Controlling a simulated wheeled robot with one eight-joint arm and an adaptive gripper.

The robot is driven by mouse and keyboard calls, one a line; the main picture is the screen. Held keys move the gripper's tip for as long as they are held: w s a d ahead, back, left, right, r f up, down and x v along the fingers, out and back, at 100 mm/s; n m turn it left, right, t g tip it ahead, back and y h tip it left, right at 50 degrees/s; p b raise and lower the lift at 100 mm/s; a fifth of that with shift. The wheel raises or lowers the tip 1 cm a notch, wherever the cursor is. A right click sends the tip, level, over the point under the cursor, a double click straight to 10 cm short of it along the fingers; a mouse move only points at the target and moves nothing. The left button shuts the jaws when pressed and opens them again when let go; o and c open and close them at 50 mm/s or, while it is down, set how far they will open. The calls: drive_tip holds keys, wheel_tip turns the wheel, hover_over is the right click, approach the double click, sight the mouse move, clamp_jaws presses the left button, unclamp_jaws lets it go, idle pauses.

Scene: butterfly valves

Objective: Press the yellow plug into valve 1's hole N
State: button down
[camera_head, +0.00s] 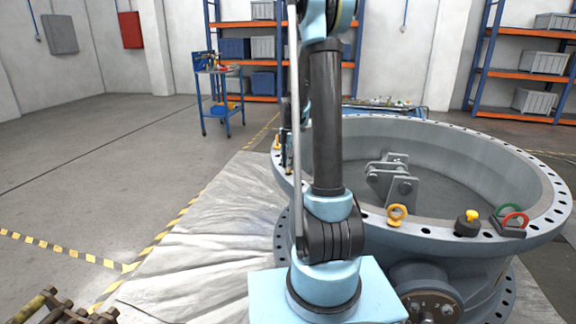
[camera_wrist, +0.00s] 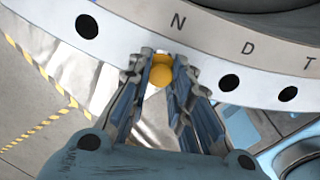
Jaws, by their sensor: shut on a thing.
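Valve 1, taken to be the big grey ring-shaped valve body (camera_head: 440,237), stands right of centre in the head view, with a row of bolt holes around its flange. In the wrist view the flange (camera_wrist: 130,24) carries the letters N, D and T. My gripper (camera_wrist: 160,66) is shut on the yellow plug (camera_wrist: 161,75), whose rounded yellow part shows between the fingers. The fingertips and plug are at the flange, just below the letter N (camera_wrist: 179,20). Hole N itself is hidden, and I cannot tell how deep the plug sits. My arm hides most of this area in the head view.
Open flange holes (camera_wrist: 229,82) show beside my fingers. A blue trolley (camera_head: 220,97) stands behind on clear floor.

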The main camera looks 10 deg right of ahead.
drive_tip(key=shift+f, duration=1.15)
idle(1.2)
drive_tip(key=c, duration=1.4)
unclamp_jaws()
drive_tip(key=shift+o, duration=0.2)
drive_tip(key=o, duration=0.5)
drive_tip(key=shift+s+r, duration=0.1)
drive_tip(key=shift+r, duration=2.9)
